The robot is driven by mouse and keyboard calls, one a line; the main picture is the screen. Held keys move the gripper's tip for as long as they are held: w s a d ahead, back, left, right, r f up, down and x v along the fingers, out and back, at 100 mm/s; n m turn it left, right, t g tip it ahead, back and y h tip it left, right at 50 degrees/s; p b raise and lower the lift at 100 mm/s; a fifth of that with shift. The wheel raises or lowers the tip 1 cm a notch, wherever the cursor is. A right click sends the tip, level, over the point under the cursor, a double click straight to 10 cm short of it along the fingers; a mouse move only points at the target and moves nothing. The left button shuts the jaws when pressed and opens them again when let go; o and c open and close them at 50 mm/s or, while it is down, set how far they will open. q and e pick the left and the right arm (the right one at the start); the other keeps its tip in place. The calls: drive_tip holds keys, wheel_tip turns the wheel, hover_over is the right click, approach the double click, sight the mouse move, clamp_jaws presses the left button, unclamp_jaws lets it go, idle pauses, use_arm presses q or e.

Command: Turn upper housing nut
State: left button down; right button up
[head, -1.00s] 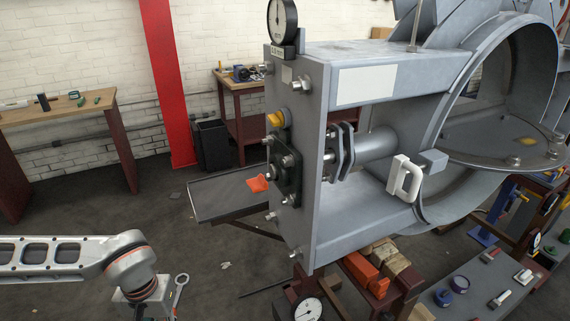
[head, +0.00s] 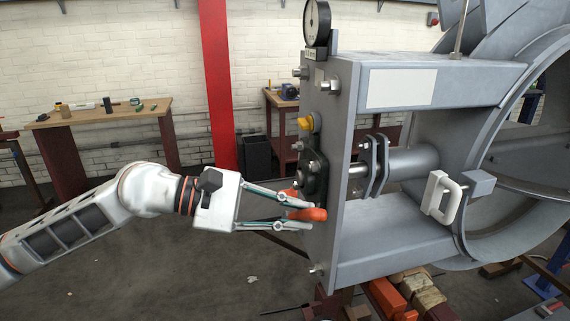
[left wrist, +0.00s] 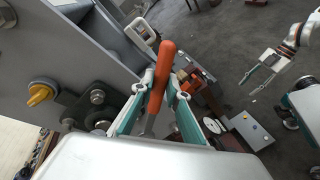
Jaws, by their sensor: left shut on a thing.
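My left gripper (head: 308,207) is shut on an orange handle (head: 316,214) beside the front face of the grey housing (head: 343,180). In the left wrist view the orange handle (left wrist: 158,80) lies between the fingers, with a short grey metal part at its lower end. What that part meets is hidden. A dark flange (head: 316,172) with several metal nuts sits on the housing face, just above the fingers. An upper nut (head: 297,146) shows there.
A yellow cap (head: 306,123) and a dial gauge (head: 316,22) are above on the housing. A white handle (head: 436,195) stands at the right. A wooden bench (head: 105,112) is at the back left. The floor below my left arm is mostly clear.

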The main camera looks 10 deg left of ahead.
use_arm(q)
wheel_tip(320, 180, up, 11)
drive_tip(key=w+a+n+t+h+b, duration=0.1)
drive_tip(key=a+t+h, duration=0.1)
drive_tip(key=t+h, duration=0.1)
drive_tip(key=p+x, duration=0.2)
drive_tip(key=x, duration=0.2)
drive_tip(key=shift+d+r, duration=0.15)
drive_tip(key=shift+d, duration=0.15)
use_arm(e)
drive_tip(key=shift+s+r, duration=0.1)
drive_tip(key=shift+s, duration=0.05)
use_arm(q)
drive_tip(key=shift+p+x, duration=0.5)
drive_tip(key=shift+x, duration=0.65)
use_arm(e)
drive_tip(key=shift+r, duration=0.5)
idle(0.4)
use_arm(q)
drive_tip(key=c, duration=1.9)
unclamp_jaws()
drive_tip(key=c, duration=0.4)
